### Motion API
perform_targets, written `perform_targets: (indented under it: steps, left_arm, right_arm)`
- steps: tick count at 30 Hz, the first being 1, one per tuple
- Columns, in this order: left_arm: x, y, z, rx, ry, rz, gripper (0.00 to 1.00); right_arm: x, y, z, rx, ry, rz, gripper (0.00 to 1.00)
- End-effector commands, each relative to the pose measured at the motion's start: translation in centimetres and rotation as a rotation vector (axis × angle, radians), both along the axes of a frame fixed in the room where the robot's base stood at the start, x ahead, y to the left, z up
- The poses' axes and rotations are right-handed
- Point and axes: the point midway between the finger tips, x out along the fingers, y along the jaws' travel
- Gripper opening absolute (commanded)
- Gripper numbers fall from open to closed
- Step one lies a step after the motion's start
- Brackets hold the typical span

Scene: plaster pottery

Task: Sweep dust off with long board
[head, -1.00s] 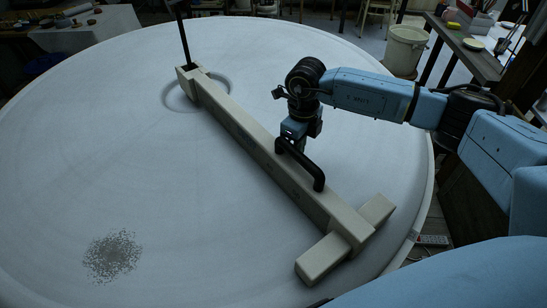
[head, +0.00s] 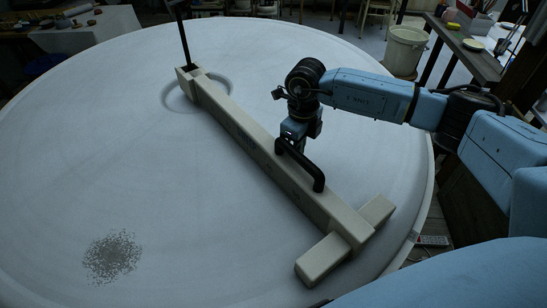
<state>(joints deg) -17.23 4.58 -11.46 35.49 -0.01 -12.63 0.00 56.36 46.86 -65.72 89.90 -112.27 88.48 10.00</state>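The long board (head: 248,136) is a pale beam lying across the round white plaster surface (head: 90,150). It runs from a black upright rod (head: 184,38) near the centre to a crosspiece (head: 323,258) at the front right. A black handle (head: 301,165) stands on the board. My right gripper (head: 293,143) points down at the upper end of this handle; its fingers are small and partly hidden, so I cannot tell whether they grip it. A patch of dark dust (head: 112,257) lies at the lower left, apart from the board. My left gripper is out of view.
The surface left of the board is clear apart from the dust. A white bucket (head: 406,50) and a dark table (head: 464,45) stand beyond the rim at the upper right. A cloth-covered table (head: 85,32) stands at the upper left.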

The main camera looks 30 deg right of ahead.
Motion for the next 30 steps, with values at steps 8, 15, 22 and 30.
perform_targets:
  steps: [8,15,22,30]
  left_arm:
    - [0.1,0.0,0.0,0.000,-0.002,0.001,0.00]
    - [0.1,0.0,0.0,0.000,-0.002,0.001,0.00]
    - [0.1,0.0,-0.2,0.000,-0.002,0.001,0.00]
    - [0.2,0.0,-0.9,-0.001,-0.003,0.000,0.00]
  right_arm:
    - [0.0,0.2,0.1,0.004,0.000,0.003,0.00]
    - [0.0,0.2,0.1,0.004,0.000,0.003,0.00]
    - [0.0,0.2,-0.3,0.004,0.000,0.003,0.00]
    - [-0.1,0.2,-1.2,0.003,0.001,0.003,0.00]
